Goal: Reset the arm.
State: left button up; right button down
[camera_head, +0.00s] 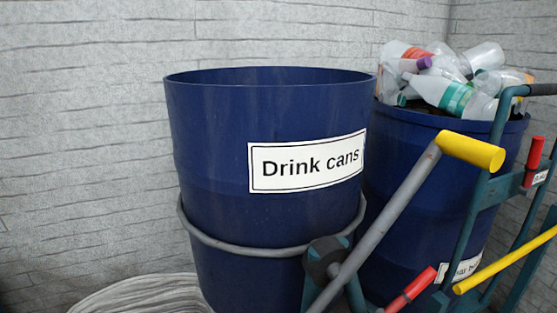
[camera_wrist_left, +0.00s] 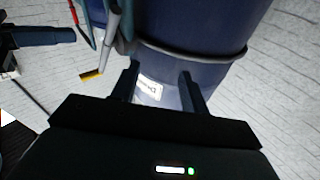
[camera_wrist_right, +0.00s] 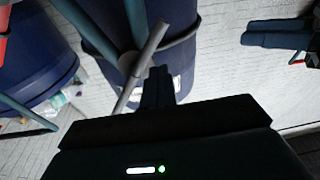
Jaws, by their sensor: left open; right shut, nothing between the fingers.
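My left gripper (camera_wrist_left: 160,75) is open in the left wrist view, with nothing between its two dark fingers. My right gripper (camera_wrist_right: 161,72) is shut and empty in the right wrist view, its fingers together. Neither gripper shows in the head view. Both wrist views look toward the blue "Drink cans" barrel (camera_head: 270,110), which also shows in the left wrist view (camera_wrist_left: 195,32) behind the fingers. Its label (camera_head: 305,162) faces me. The barrel's inside bottom is hidden.
A second blue barrel (camera_head: 400,150), heaped with plastic bottles (camera_head: 450,90), stands at the right. A teal hand truck (camera_head: 478,190) with yellow and red grips stands before it. A grey bar with a yellow grip (camera_head: 470,151) crosses in front. A grey brick wall (camera_head: 80,130) is behind.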

pick_arm(q)
jog(key=s+a+r+n+g+y+p, duration=0.1)
jog(key=r+p, duration=0.4)
jog(key=p, duration=1.1)
jog(key=s+a+r+n+g+y+p, duration=0.1)
jog(key=a+r+g+y+p, duration=0.3)
jog(key=p, duration=1.2)
jog(key=shift+s+r+n+g+y+p, duration=0.2)
jog(key=shift+r+n+g+y+p, duration=0.1)
jog(key=shift+r+n+g, duration=0.55)
pick_arm(e)
jog(key=s+d+r+m+g+h, duration=0.2)
jog(key=d+r+g+h, duration=0.3)
jog(key=r, duration=0.5)
jog(key=shift+s+d+r+m+g+h, duration=0.15)
jog(key=shift+r+m+g+h, duration=0.15)
jog(key=shift+m+g, duration=0.5)
